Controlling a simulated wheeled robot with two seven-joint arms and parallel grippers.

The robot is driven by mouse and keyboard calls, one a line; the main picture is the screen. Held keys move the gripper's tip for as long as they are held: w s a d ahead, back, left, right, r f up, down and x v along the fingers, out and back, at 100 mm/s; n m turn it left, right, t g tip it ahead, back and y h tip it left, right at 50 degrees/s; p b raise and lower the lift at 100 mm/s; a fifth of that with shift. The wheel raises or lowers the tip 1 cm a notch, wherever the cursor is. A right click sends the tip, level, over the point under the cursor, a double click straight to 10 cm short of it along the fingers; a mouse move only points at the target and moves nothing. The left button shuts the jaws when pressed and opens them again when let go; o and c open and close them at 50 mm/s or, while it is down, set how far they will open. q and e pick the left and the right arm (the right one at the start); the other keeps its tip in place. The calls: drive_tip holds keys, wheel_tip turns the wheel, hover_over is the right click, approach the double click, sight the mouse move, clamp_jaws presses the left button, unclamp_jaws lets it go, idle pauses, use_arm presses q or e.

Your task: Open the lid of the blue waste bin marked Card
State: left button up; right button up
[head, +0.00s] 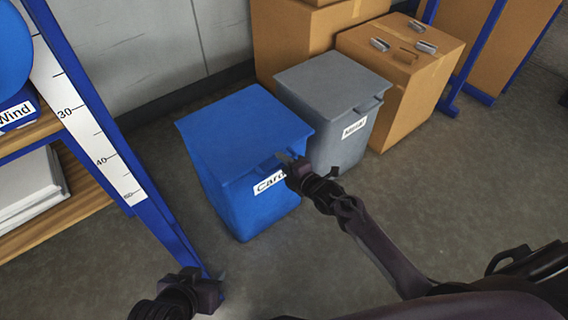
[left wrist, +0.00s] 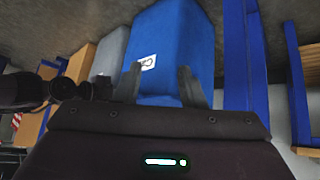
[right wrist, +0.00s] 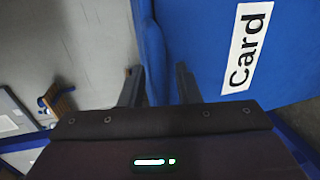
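The blue waste bin (head: 240,190) marked Card stands left of centre in the head view, with its flat blue lid (head: 240,118) down. A handle (head: 273,164) juts from the lid's front edge. My right gripper (head: 285,160) is at this front edge, partly covering the Card label (head: 268,182). In the right wrist view its fingers (right wrist: 158,85) are apart, with a blue part of the bin's front between them; I cannot tell whether they touch it. My left gripper (head: 215,285) is low in the head view, away from the bin. Its fingers (left wrist: 160,85) are apart and empty.
A grey bin (head: 340,105) with a white label stands right beside the blue one. Cardboard boxes (head: 400,75) stand behind and to the right. A blue-framed shelf (head: 95,110) is on the left. The floor (head: 440,190) in front and at right is clear.

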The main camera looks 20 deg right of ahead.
drive_tip(key=shift+c, duration=0.2)
clamp_jaws()
